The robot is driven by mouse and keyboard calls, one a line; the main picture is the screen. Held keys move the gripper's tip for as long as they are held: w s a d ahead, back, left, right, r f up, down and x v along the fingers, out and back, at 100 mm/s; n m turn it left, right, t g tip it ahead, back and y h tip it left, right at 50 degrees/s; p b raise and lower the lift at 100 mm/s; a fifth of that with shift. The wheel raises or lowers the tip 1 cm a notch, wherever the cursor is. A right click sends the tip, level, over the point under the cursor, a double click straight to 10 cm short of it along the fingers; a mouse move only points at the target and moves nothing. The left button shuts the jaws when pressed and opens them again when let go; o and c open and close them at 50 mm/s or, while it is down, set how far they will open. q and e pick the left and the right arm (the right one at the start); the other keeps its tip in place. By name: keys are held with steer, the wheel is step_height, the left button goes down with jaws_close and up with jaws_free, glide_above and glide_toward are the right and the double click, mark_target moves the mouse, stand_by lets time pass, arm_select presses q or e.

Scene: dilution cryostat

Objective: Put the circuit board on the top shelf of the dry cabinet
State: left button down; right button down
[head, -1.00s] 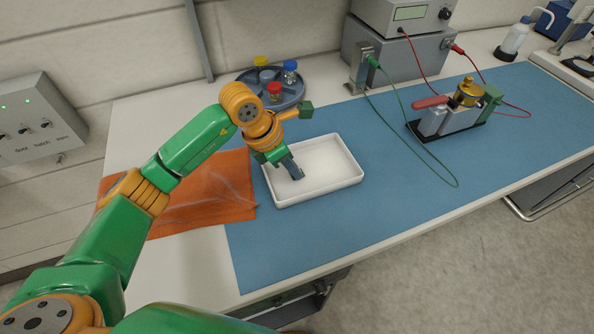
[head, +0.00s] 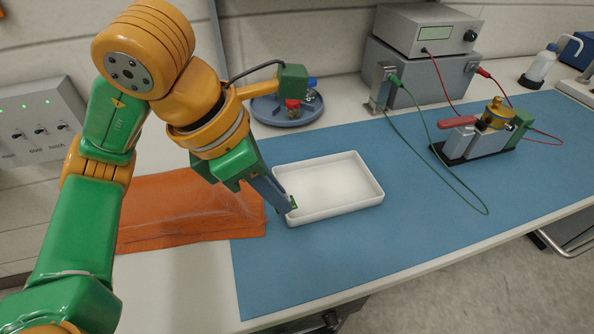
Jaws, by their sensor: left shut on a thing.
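My left gripper (head: 287,205) points down at the left end of the white tray (head: 345,206) in the head view. It is shut on the circuit board (head: 294,202), of which only a small green edge shows at the fingertips. The fingers hide the rest of the board. The gripper overlaps the tray's left rim in the picture and appears to be above it. The inside of the tray looks empty. The dry cabinet and my right gripper are not in view.
An orange sheet (head: 165,215) lies left of the blue mat (head: 290,262). A round grey holder (head: 268,112) with small capped bottles stands behind the arm. Instruments (head: 412,85), a green cable (head: 452,188) and a brass-topped device (head: 480,140) occupy the right. The front of the mat is clear.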

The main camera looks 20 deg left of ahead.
arm_select(q)
steer(key=m+g+y, duration=0.3)
steer(key=m+g, duration=0.4)
steer(key=m, duration=1.7)
glide_above(254, 254)
steer(key=w, duration=0.2)
steer(key=f, duration=1)
steer(key=shift+d+f+p, duration=0.3)
steer(key=shift+d+p, duration=0.05)
steer(key=shift+a+f+m+y, duration=0.3)
steer(key=shift+a+m, duration=0.05)
steer(key=shift+m, duration=0.45)
steer(key=shift+f, duration=0.1)
step_height(254, 254, up, 3)
steer(key=shift+r, duration=0.1)
step_height(254, 254, down, 3)
steer(key=shift+f, duration=0.1)
